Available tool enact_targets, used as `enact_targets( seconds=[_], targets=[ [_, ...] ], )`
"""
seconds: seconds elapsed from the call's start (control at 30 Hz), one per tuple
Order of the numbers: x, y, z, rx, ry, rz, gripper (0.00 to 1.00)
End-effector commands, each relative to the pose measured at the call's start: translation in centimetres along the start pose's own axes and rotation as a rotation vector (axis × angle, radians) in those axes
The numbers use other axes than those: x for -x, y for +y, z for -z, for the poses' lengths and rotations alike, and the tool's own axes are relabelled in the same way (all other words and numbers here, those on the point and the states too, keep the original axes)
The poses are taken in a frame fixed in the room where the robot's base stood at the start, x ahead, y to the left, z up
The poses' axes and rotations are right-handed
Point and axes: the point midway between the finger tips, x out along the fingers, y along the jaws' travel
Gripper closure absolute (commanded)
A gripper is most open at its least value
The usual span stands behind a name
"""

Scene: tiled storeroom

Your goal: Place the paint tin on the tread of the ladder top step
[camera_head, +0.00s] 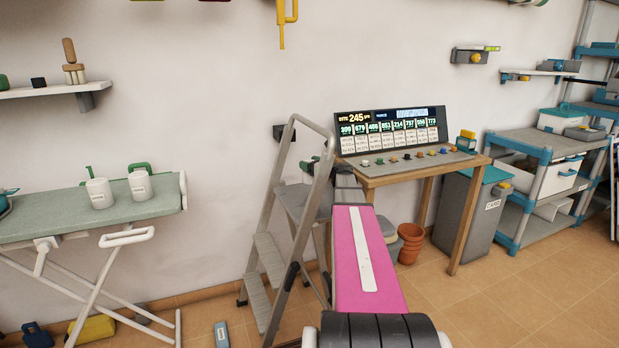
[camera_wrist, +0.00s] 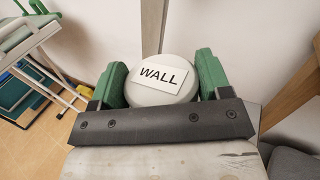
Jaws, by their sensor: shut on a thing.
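The paint tin (camera_wrist: 163,92) has a round pale lid labelled "WALL" in the wrist view. My gripper (camera_wrist: 161,77) is shut on it, with a green finger on either side.
A wooden table (camera_head: 390,176) with a display board (camera_head: 392,130) stands right of the ladder. An ironing board (camera_head: 50,222) at left bears two white containers (camera_head: 100,193). Terracotta pots (camera_head: 411,240) and a grey bin (camera_head: 470,212) stand on the floor at right.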

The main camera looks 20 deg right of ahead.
Motion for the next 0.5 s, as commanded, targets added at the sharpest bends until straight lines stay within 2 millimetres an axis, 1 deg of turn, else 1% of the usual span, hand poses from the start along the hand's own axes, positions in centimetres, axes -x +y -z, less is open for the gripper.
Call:
enact_targets(
  seconds=[0.03, 0.27, 0.4, 0.5],
  targets=[
    [0.0, 0.0, 0.6, -0.003, -0.002, 0.0, 0.67],
    [0.0, 0.0, 2.5, -0.002, -0.001, 0.0, 0.67],
    [0.0, 0.0, 4.3, -0.003, -0.001, 0.0, 0.67],
    [0.0, 0.0, 4.9, -0.001, -0.002, 0.0, 0.67]
  ],
)
